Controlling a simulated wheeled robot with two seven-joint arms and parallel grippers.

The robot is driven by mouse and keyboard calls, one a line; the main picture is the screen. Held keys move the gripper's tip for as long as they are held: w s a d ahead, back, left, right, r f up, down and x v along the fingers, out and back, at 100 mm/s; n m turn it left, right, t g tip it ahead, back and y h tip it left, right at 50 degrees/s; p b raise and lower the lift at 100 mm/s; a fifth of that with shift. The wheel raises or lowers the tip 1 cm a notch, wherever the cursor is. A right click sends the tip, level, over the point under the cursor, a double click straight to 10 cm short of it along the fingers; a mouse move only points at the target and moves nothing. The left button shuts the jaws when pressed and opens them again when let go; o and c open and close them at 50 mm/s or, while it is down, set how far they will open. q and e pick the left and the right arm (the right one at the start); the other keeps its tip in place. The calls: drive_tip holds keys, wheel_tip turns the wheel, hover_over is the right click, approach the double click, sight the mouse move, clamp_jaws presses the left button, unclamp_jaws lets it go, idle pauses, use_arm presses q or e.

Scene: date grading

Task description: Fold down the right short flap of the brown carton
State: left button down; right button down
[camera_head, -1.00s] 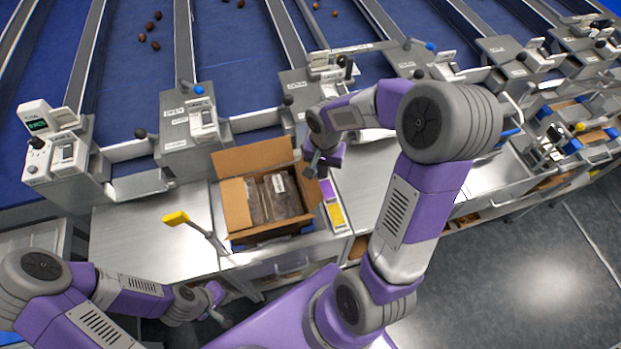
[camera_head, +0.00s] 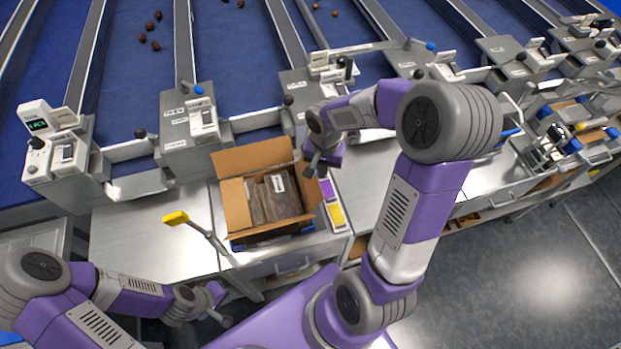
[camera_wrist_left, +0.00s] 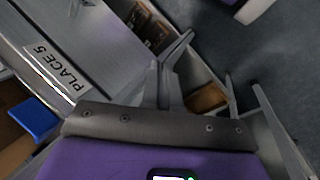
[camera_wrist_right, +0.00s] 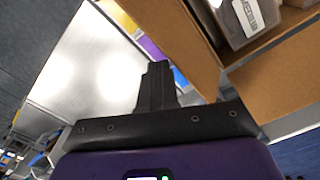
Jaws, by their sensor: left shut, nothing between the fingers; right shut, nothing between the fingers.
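The brown carton (camera_head: 237,212) stands open on the steel bench, with dark packs (camera_head: 268,203) inside, one bearing a white label. My left gripper (camera_head: 225,319) is shut and empty, low in front of the bench, away from the carton.
A yellow-tipped lever (camera_head: 177,218) rises left of the carton. Purple and yellow labels (camera_head: 336,214) lie close to its right. Grey machine units (camera_head: 192,137) line the back. Bare steel bench (camera_head: 140,235) lies to the left.

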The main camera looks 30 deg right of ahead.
drive_tip(key=w+a+b, duration=0.1)
drive_tip(key=w+a, duration=0.1)
drive_tip(key=a, duration=0.5)
drive_tip(key=shift+r+b, duration=0.3)
idle(0.3)
drive_tip(key=shift+w+a, duration=0.1)
drive_tip(key=shift+w, duration=0.05)
drive_tip(key=shift+w+a, duration=0.15)
drive_tip(key=shift+a, duration=0.35)
drive_tip(key=shift+w+a, duration=0.15)
drive_tip(key=shift+a, duration=0.35)
drive_tip(key=shift+f+b, duration=0.15)
drive_tip(key=shift+b, duration=0.2)
drive_tip(key=shift+f+b, duration=1.7)
drive_tip(key=shift+f, duration=0.2)
wheel_tip(320, 180, up, 11)
drive_tip(key=p, duration=0.8)
drive_tip(key=shift+r, duration=0.2)
drive_tip(key=shift+r+p, duration=0.1)
drive_tip(key=shift+p, duration=0.3)
